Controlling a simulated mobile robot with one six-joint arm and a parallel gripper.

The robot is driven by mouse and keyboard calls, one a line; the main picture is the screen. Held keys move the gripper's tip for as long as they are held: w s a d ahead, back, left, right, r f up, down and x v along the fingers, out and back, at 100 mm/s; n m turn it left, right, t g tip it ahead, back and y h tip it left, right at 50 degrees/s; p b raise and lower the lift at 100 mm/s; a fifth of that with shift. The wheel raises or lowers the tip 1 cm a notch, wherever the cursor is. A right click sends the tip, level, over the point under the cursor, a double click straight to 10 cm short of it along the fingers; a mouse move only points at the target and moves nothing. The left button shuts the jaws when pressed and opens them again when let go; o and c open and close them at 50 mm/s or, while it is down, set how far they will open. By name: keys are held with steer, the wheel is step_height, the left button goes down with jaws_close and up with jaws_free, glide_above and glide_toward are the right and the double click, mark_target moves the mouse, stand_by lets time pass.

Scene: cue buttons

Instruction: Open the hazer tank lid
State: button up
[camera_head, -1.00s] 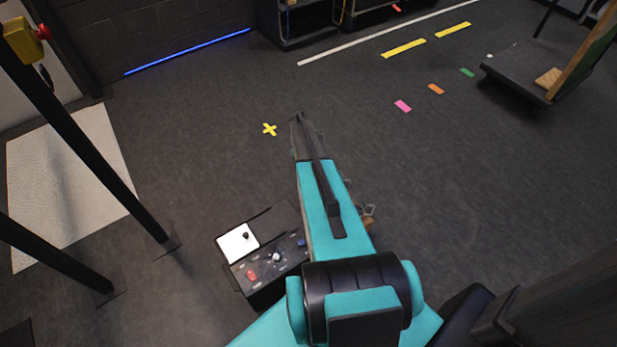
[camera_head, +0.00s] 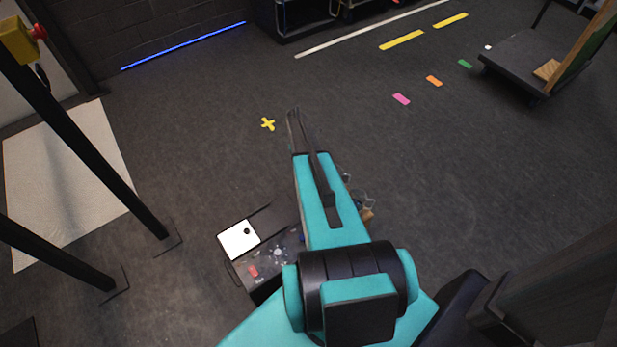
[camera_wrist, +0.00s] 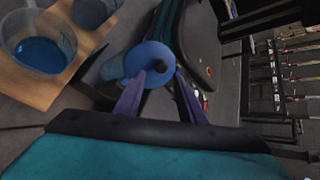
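The hazer is a dark box (camera_head: 275,215) on the floor in the head view, with a white square lid (camera_head: 238,240) that bears a small black knob (camera_head: 247,231). The lid looks closed. My arm covers the box's right side. In the wrist view my gripper (camera_wrist: 160,72) is open, its two purple-tinted fingers apart. A pale blue round top (camera_wrist: 148,58) with a dark round spot lies between and beyond the fingertips; contact cannot be told. I cannot tell whether this is part of the hazer.
In the wrist view a clear beaker (camera_wrist: 38,42) with blue liquid stands on a wooden board (camera_wrist: 35,88) at left. A dark rack (camera_wrist: 275,85) is at right. In the head view, black posts (camera_head: 85,150) stand left; floor beyond the arm is largely open.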

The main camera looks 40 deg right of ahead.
steer(key=shift+r, duration=0.15)
steer(key=s+a+r, duration=0.2)
steer(key=s+a, duration=0.2)
steer(key=s, duration=0.2)
steer(key=s+a+r+p, duration=0.1)
steer(key=s+a+r, duration=0.1)
steer(key=s+a, duration=0.3)
steer(key=shift+s+a+r, duration=0.15)
steer(key=shift+s+r, duration=0.2)
steer(key=shift+s, duration=0.65)
stand_by(0.7)
stand_by(0.5)
